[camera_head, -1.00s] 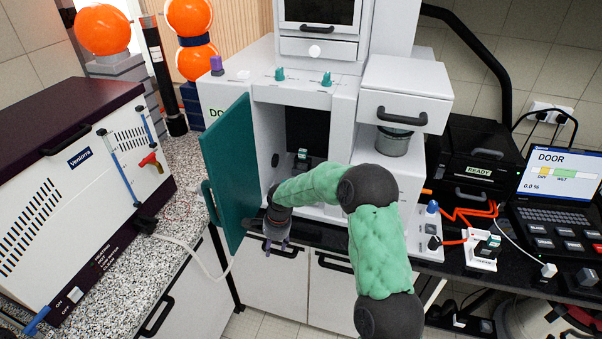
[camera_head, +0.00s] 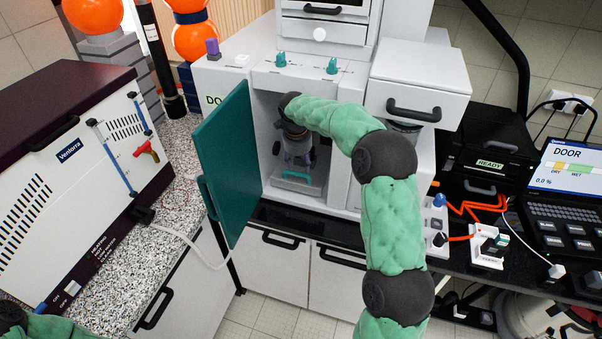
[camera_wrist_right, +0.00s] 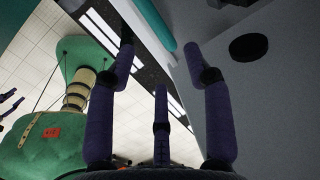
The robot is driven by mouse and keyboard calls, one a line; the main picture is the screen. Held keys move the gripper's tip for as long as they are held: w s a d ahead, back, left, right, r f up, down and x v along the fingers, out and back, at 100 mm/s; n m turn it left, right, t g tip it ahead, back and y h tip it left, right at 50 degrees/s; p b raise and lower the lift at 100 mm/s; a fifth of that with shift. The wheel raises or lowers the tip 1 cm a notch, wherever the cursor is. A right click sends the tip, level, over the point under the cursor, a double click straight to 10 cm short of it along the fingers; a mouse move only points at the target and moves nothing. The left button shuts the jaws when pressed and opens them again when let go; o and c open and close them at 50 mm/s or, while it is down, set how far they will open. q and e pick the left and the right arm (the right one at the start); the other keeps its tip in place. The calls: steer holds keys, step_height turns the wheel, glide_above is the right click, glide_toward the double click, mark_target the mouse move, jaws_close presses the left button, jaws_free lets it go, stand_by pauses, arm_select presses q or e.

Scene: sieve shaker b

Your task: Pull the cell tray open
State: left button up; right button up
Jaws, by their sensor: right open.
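The cell tray (camera_head: 303,188) is a pale plate with a teal handle (camera_head: 292,176), low inside the white machine's open chamber in the head view. My right gripper (camera_head: 299,163) is inside the chamber, pointing down just above the handle, open. Its arm hides part of the chamber. In the right wrist view my right gripper (camera_wrist_right: 160,70) has its purple fingers spread with nothing between them. A teal bar (camera_wrist_right: 155,25) lies beyond the fingertips. Whether the fingers touch the handle cannot be told. Dark slim shapes at the wrist view's left edge may be my left gripper's fingers.
The teal door (camera_head: 228,165) stands swung open left of the chamber. A drawer with a black handle (camera_head: 412,110) juts out at the upper right. The screen (camera_head: 570,165) reads DOOR. A white and purple cabinet (camera_head: 75,180) stands on the left counter.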

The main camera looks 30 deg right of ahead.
mark_target(301, 175)
steer(key=f, duration=0.4)
steer(key=w+d+f, duration=0.1)
steer(key=f, duration=0.1)
steer(key=shift+f, duration=0.35)
jaws_close()
